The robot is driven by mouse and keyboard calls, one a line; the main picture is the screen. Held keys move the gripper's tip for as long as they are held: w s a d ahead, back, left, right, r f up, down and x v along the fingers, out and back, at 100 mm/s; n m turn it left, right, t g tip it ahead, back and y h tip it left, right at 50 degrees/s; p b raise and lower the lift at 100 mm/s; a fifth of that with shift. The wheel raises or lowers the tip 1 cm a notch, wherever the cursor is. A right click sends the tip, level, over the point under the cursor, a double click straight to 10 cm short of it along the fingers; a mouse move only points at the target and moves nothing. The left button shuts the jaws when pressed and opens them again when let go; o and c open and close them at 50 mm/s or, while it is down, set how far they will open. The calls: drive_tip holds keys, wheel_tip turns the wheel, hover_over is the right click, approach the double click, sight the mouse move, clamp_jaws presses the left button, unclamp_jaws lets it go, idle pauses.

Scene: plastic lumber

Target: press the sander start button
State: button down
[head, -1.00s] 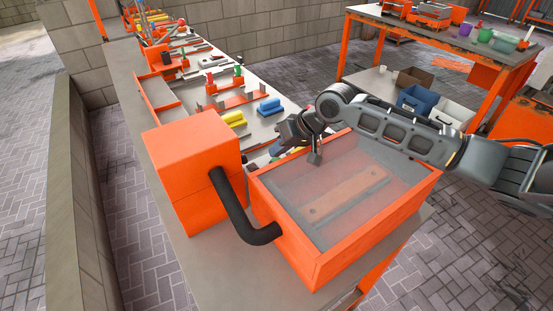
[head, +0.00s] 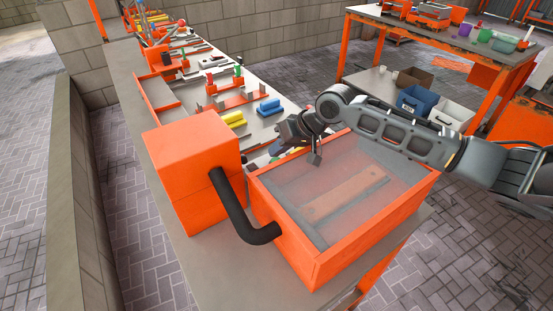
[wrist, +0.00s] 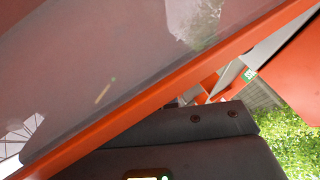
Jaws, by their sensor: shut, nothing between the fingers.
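The sander is an orange box (head: 312,262) with a clear, greyish lid. A flat brown board (head: 345,193) shows through the lid. A black hose (head: 236,217) links the box to a tall orange cabinet (head: 196,155). My gripper (head: 316,158) is shut and empty, pointing down at the far rim of the box; I cannot tell if it touches. In the wrist view the orange rim (wrist: 150,88) and clear lid (wrist: 110,60) fill the upper left. I cannot make out the start button in either view; the box's far side is hidden in the head view.
The grey bench (head: 215,270) runs back with several tools, yellow pieces (head: 235,118) and blue pieces (head: 269,107) on it. An orange-framed table (head: 440,43) stands at the back right, with bins (head: 417,100) on its lower shelf. Paved floor lies on both sides.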

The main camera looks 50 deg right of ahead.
drive_tip(key=shift+s+a+f, duration=0.1)
drive_tip(key=shift+s+f, duration=0.05)
drive_tip(key=shift+f, duration=0.5)
drive_tip(key=shift+s+a+f, duration=0.1)
drive_tip(key=shift+f, duration=0.5)
drive_tip(key=shift+d+r, duration=0.1)
drive_tip(key=shift+r, duration=0.15)
drive_tip(key=shift+w+d+r, duration=0.1)
drive_tip(key=shift+r, duration=2.7)
drive_tip(key=shift+r, duration=0.1)
